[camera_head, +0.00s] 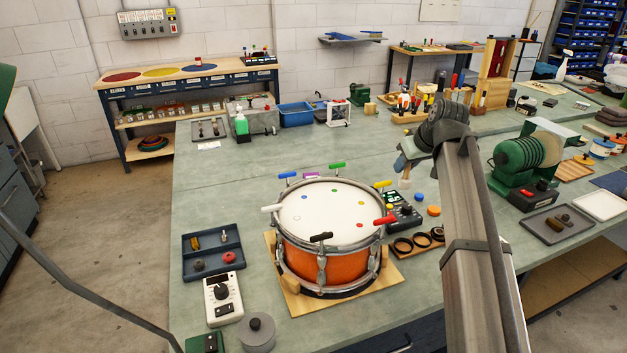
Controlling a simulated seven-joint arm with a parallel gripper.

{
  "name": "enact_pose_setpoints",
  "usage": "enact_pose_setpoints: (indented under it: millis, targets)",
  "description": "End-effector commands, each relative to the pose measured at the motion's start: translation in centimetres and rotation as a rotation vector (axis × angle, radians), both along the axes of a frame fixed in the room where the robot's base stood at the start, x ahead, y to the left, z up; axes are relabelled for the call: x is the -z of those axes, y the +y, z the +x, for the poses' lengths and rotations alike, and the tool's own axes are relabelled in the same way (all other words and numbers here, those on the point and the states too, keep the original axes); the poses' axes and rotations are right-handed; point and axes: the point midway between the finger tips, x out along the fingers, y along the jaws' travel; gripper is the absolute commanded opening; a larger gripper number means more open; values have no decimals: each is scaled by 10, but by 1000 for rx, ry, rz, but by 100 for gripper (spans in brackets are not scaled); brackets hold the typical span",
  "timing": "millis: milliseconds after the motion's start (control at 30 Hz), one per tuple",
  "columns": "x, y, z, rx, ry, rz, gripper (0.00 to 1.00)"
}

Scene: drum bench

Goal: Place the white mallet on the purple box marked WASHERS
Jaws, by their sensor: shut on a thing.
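My gripper (405,168) is at the end of my arm, right of the drum and above the bench. It is shut on a small pale object (404,184), whose lower end shows below the fingers. The view is too small to tell if this is the white mallet. A white handle-like piece (271,209) sticks out from the left rim of the orange drum (330,250). I cannot make out a purple box marked WASHERS. A small purple piece (311,175) shows at the drum's back rim.
The drum stands on a wooden board (283,291). A blue tray (213,273) and a white meter (223,300) lie to its left. A dark control box (404,217) and black rings stand to its right. A green machine (525,160) is farther right.

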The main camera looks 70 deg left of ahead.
Motion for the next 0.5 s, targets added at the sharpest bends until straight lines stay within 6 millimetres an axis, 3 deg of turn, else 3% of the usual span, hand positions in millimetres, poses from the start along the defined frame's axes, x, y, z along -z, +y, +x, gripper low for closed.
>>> enact_pose_setpoints:
  millis: [267,500]
  targets:
    - [-6,105,-9,-1,1,-3,0]
    - [-6,208,-33,0,0,-3,0]
